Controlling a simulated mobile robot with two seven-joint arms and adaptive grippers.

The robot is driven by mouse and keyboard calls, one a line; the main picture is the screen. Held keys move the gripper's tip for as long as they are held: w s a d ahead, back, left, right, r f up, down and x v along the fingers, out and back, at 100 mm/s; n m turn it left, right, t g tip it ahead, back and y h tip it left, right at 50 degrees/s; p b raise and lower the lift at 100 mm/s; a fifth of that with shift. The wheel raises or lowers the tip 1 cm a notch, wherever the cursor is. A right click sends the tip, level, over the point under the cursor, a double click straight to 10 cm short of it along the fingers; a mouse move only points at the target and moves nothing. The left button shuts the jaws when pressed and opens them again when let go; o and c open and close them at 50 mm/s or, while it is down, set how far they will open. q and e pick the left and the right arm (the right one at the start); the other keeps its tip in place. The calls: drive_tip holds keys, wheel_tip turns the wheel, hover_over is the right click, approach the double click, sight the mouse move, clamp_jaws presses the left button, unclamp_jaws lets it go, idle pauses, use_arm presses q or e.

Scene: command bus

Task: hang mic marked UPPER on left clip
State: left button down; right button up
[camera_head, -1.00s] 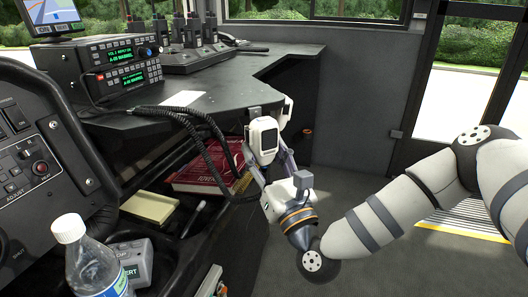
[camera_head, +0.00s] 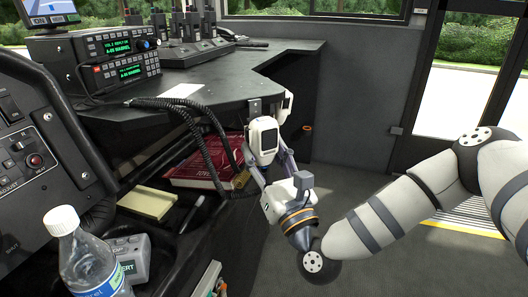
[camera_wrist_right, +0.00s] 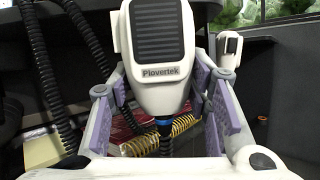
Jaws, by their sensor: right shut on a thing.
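A white hand mic (camera_head: 263,138) with a dark grille is held upright in my right gripper (camera_head: 266,166), just in front of the desk edge. In the right wrist view the mic (camera_wrist_right: 156,50) sits between the purple-padded fingers and reads "Plovertek"; no UPPER mark is legible. A small grey bracket (camera_head: 254,106), possibly the left clip, shows at the desk edge just above the mic. Whether they touch is unclear. A second white mic (camera_head: 287,106) is at the desk edge behind, to the right; it also shows in the wrist view (camera_wrist_right: 230,50). My left gripper is not in view.
Black coiled cords (camera_head: 203,147) hang from the desk (camera_head: 230,88) left of the held mic. A red book (camera_head: 203,172) lies on the shelf below, near a yellow coil (camera_wrist_right: 160,136). Two stacked radios (camera_head: 122,57) stand on the desk. A bottle (camera_head: 82,255) is front left.

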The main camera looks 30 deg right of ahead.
drive_tip(key=o, duration=1.1)
